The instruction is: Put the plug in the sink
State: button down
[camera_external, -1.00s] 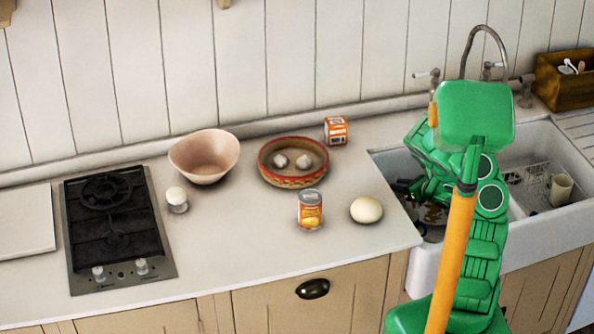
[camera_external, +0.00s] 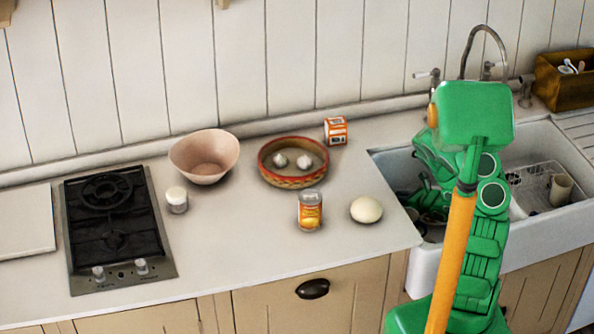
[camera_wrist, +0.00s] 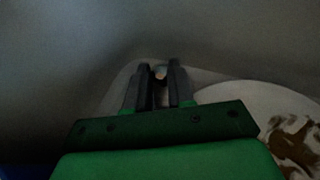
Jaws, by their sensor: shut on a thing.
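The white sink (camera_external: 545,238) is at the right in the external view, and my arm reaches down into its left part. In the wrist view my gripper (camera_wrist: 159,75) is low inside the sink, close to a grey wall. Its dark fingers are close together on a small pale thing (camera_wrist: 160,71), which seems to be the plug. Little of it shows between the fingertips. My arm hides most of the gripper in the external view. The drain hole cannot be made out.
A white plate with brown stains (camera_wrist: 290,135) lies right of my gripper in the sink. A white rack (camera_external: 532,183) with a cup (camera_external: 560,189) stands in the right part. The tap (camera_external: 484,32) rises behind.

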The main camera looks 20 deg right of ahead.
jog(key=shift+f, duration=0.1)
jog(key=c, duration=1)
grip_release()
jog(key=v, duration=0.9)
jog(key=shift+v, duration=1.55)
